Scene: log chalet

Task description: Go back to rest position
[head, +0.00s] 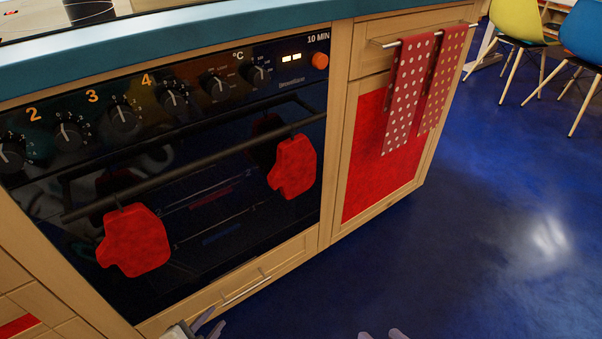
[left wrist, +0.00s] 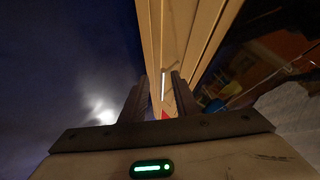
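My left gripper (head: 208,326) shows at the bottom edge of the head view, in front of the drawer below the oven. In the left wrist view its two dark fingers (left wrist: 160,98) stand apart with nothing between them, and a wooden cabinet front with a metal handle (left wrist: 163,84) shows beyond. My right gripper (head: 381,335) shows only as two fingertips at the bottom edge, over the blue floor. The tips are apart and no object shows between them. Most of both arms is out of view.
The black oven (head: 215,190) has a long bar handle with two red mitts (head: 134,241) (head: 292,167). The drawer (head: 240,285) below looks shut. Dotted red towels (head: 408,90) hang on a rail at the right. Chairs (head: 518,20) stand far back. The blue floor (head: 480,230) is clear.

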